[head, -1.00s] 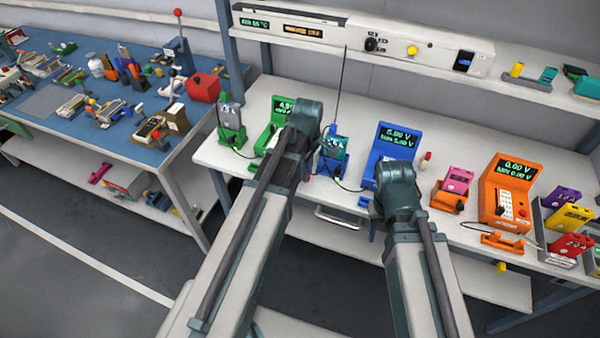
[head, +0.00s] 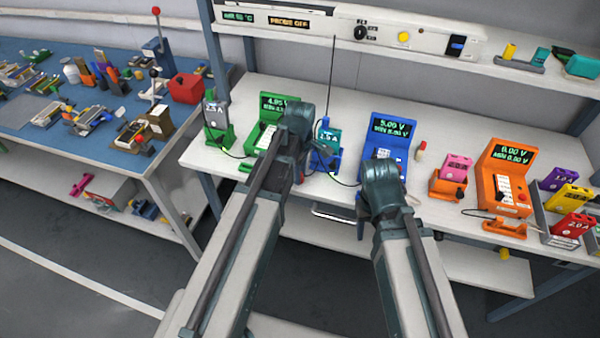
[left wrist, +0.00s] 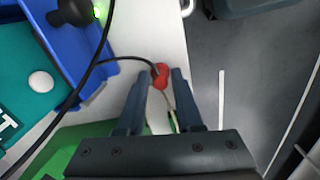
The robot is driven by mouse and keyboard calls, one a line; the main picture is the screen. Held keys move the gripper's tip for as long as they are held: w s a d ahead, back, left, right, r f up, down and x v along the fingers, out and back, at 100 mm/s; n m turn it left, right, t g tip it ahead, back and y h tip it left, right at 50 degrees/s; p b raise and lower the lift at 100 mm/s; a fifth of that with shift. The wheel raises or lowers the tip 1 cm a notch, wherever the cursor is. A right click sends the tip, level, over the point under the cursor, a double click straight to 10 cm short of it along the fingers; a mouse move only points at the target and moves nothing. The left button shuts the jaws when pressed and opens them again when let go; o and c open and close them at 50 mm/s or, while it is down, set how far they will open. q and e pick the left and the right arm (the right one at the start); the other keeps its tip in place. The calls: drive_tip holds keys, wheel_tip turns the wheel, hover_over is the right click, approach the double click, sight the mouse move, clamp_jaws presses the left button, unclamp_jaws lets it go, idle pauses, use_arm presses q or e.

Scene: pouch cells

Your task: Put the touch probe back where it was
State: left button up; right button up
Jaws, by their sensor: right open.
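A thin pale line runs down from the red part between the fingers. The probe is hidden in the head view. My right gripper (head: 362,216), mostly hidden behind its arm, is at the bench's front edge below the blue meter (head: 388,140) and is open.
A green meter (head: 268,120) and green cell stand (head: 218,135) stand to the left. An orange meter (head: 500,180) and a bin (head: 548,222) of cells are to the right. Loose black cables cross the bench. A shelf (head: 400,38) runs above.

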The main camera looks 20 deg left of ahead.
use_arm(q)
drive_tip(key=shift+o, duration=0.8)
drive_tip(key=shift+r, duration=0.1)
wheel_tip(320, 180, up, 12)
drive_tip(key=p, duration=1.2)
drive_tip(key=s+d+m, duration=0.5)
drive_tip(key=s+m, duration=0.2)
drive_tip(key=m, duration=0.2)
drive_tip(key=s+d+m+y, duration=0.1)
drive_tip(key=s+d+m, duration=0.4)
drive_tip(key=m, duration=0.5)
drive_tip(key=shift+s+d+r+m, duration=0.2)
drive_tip(key=shift+s+m, duration=0.1)
drive_tip(key=shift+s, duration=0.85)
